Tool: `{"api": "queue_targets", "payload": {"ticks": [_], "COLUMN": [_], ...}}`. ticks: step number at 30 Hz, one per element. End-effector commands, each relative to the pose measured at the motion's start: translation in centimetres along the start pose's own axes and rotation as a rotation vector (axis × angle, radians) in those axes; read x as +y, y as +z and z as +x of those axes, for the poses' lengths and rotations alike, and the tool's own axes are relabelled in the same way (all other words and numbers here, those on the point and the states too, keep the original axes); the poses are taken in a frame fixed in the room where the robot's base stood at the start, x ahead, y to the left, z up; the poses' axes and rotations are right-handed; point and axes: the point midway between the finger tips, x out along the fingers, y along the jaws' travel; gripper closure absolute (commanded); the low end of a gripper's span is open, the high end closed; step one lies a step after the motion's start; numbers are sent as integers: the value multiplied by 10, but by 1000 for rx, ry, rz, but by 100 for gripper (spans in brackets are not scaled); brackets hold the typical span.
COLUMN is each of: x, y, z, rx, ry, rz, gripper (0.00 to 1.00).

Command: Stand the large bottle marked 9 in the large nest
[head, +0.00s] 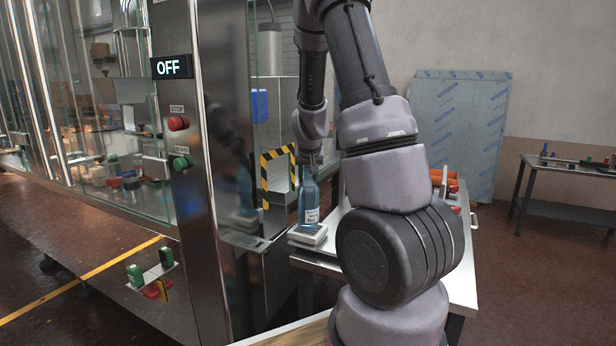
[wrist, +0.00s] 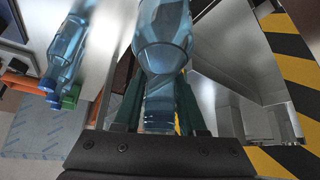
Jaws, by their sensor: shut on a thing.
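A clear blue bottle (head: 310,205) with a white label is upright in my gripper (head: 313,165); the number on the label is too small to read. In the wrist view, the green fingers of my gripper (wrist: 158,112) are shut on the neck of this bottle (wrist: 163,45). The bottle's base is at or just above a pale block (head: 307,237) at the table's left edge. I cannot tell whether they touch, or whether this block is the large nest.
Blue bottles (wrist: 70,45) with blue and green caps show at the wrist view's left. A yellow-black striped frame (head: 279,157) stands close behind the held bottle. The glass-sided machine with an OFF display (head: 171,67) is left. My arm hides much of the table (head: 455,285).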

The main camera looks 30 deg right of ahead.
Motion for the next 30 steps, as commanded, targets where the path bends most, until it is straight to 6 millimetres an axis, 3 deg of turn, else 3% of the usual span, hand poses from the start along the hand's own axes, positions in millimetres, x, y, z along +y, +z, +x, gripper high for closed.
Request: {"api": "queue_targets", "payload": {"ticks": [30], "x": [0], "y": [12], "z": [20], "rx": [2], "ry": [1], "rz": [1], "gripper": [100]}}
